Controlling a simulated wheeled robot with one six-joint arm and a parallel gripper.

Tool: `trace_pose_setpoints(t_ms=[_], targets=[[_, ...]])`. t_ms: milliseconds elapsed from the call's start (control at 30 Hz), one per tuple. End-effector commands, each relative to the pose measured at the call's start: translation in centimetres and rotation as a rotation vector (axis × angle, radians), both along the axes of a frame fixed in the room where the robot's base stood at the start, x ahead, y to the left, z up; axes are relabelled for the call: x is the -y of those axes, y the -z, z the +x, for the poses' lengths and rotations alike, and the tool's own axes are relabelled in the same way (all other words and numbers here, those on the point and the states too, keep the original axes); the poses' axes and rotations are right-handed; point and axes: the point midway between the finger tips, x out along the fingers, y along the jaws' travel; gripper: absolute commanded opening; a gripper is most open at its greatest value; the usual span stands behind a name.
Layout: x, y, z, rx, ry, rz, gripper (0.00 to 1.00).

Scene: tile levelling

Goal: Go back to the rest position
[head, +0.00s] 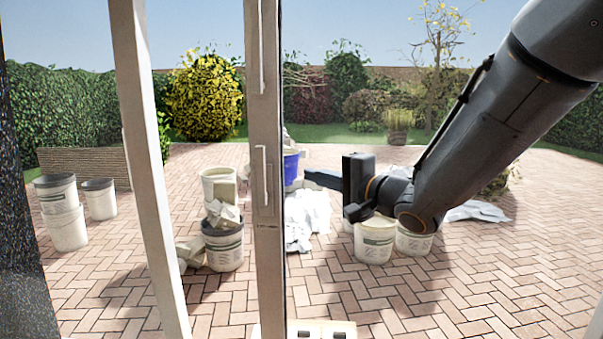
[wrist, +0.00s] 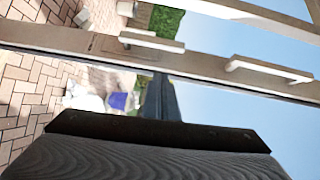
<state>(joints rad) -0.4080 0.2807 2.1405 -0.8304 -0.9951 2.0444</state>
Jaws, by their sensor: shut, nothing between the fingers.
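My arm comes in from the upper right in the head view and ends in my gripper (head: 322,179), which points left toward a white door frame post (head: 264,210). The gripper is shut and holds nothing. In the wrist view the shut fingers (wrist: 160,85) reach toward the same frame (wrist: 200,68), which crosses the picture at a slant. I cannot tell whether the fingertips touch it. Two white handles, an upper one (head: 262,50) and a lower one (head: 260,170), are on the post; both also show in the wrist view.
Another white post (head: 150,170) leans at the left. Beyond the frame, white buckets (head: 223,248), a blue bucket (head: 290,168) and crumpled white sheets (head: 307,212) stand on brick paving (head: 450,290). More buckets (head: 62,212) stand at the left. The paving at the lower right is clear.

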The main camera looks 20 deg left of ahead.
Motion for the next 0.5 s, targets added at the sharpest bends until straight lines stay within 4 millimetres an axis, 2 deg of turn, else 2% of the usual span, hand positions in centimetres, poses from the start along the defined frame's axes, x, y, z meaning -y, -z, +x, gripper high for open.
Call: trace_pose_setpoints(t_ms=[167,500], targets=[[0.80,-0.04,-0.57,0.000,-0.002,0.001,0.00],[0.83,-0.03,-0.59,0.000,-0.002,0.001,0.00]])
